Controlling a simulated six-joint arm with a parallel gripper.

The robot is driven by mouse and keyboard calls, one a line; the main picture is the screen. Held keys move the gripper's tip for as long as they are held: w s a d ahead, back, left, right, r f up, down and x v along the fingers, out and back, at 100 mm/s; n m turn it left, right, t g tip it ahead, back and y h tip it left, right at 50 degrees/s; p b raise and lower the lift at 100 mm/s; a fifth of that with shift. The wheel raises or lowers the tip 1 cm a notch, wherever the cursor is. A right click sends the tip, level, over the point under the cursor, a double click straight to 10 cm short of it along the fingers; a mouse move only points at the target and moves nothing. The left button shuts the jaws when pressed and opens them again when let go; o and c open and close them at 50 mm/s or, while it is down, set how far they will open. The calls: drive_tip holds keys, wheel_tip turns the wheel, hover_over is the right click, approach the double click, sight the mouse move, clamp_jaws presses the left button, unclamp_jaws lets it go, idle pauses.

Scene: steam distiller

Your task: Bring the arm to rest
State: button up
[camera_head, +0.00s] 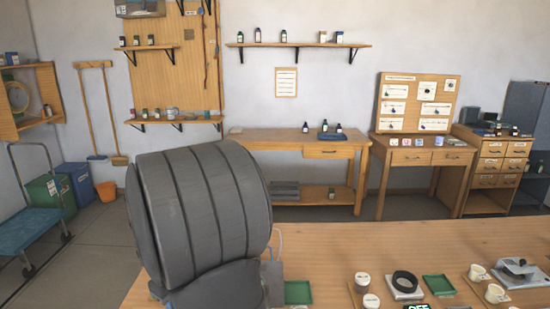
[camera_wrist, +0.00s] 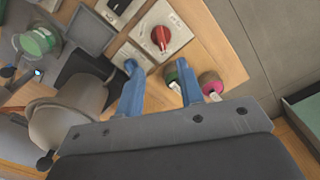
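My gripper (camera_wrist: 160,82) shows in the wrist view with its two blue fingers spread apart. Nothing is held between them. It is above a wooden table (camera_wrist: 225,52), near the table's edge. A red knob on a pale panel (camera_wrist: 178,25) lies beyond the fingertips. A grey pot-like vessel (camera_wrist: 62,122) is to the left of the fingers. In the head view a large grey ribbed part of my arm fills the middle left, and my fingers are hidden.
In the head view the front table (camera_head: 350,245) has bare wood at its back. A workbench (camera_head: 300,138) lines the back wall. A blue cart (camera_head: 28,228) is at left.

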wheel_tip(320, 180, down, 13)
drive_tip(key=shift+f, duration=0.1)
drive_tip(key=m, duration=0.4)
drive_tip(key=shift+s+a, duration=0.1)
drive_tip(key=m, duration=0.4)
drive_tip(key=shift+a, duration=0.1)
idle(0.6)
drive_tip(key=r, duration=0.2)
drive_tip(key=w+r+n, duration=0.1)
drive_tip(key=r, duration=0.2)
drive_tip(key=a+r+n, duration=0.1)
drive_tip(key=r, duration=0.1)
drive_tip(key=shift+w+r, duration=0.15)
drive_tip(key=shift+w, duration=0.05)
wheel_tip(320, 180, up, 10)
drive_tip(key=n, duration=0.4)
drive_tip(key=shift+n, duration=0.3)
wheel_tip(320, 180, down, 17)
drive_tip(key=shift+s+r, duration=0.1)
drive_tip(key=shift+c, duration=0.4)
